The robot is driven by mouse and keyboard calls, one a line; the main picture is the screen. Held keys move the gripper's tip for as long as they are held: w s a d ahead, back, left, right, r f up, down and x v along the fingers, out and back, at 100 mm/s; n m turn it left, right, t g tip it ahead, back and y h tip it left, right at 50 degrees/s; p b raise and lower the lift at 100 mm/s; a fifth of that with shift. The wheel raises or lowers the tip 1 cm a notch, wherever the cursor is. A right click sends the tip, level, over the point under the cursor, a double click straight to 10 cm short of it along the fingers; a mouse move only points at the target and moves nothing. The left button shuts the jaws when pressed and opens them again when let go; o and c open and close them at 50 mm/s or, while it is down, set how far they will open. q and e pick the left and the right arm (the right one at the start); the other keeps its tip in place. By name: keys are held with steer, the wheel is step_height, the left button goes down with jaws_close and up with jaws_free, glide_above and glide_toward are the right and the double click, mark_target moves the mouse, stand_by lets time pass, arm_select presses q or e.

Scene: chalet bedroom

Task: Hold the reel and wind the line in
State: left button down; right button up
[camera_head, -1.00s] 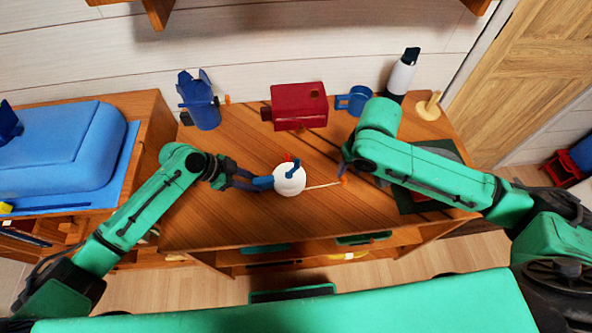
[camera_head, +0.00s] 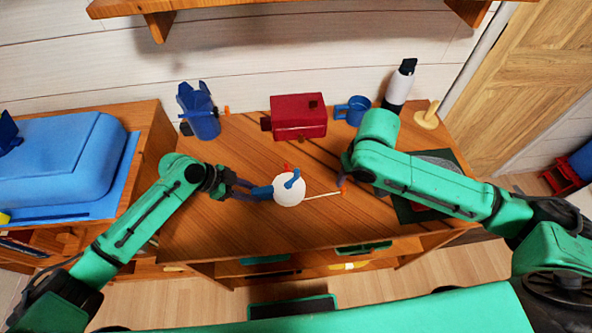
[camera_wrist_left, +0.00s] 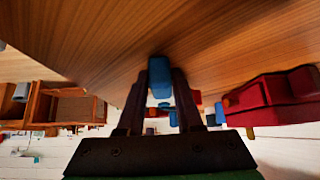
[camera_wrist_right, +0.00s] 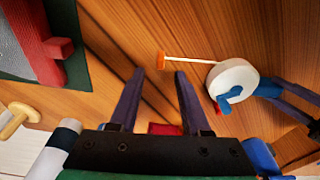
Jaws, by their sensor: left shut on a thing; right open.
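The reel is a round white drum (camera_head: 289,190) with a blue crank (camera_head: 293,180) on its face and a small red part at its far edge. My left gripper (camera_head: 247,190) is shut on the reel's blue handle (camera_wrist_left: 160,78) and holds the drum over the desk. The pale line (camera_head: 322,195) stretches from the drum to the right, ending in an orange tip (camera_wrist_right: 161,60). My right gripper (camera_wrist_right: 160,82) is open and empty. In the right wrist view the orange tip appears just beyond its fingertips, with the drum (camera_wrist_right: 233,78) to the right.
Along the back of the wooden desk (camera_head: 240,150) stand a blue container (camera_head: 203,122), a red box (camera_head: 298,117), a blue mug (camera_head: 354,110), a white bottle with a black cap (camera_head: 399,86) and a wooden peg stand (camera_head: 428,116). A dark green mat (camera_head: 408,212) lies under my right arm.

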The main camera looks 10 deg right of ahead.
steer(key=shift+o, duration=0.2)
steer(key=n+g+y, duration=0.1)
steer(key=n+g, duration=0.1)
steer(key=n, duration=1.6)
glide_toward(296, 170)
steer(key=f, duration=0.9)
steer(key=shift+s+a, duration=0.15)
steer(key=shift+a, duration=0.25)
jaws_close()
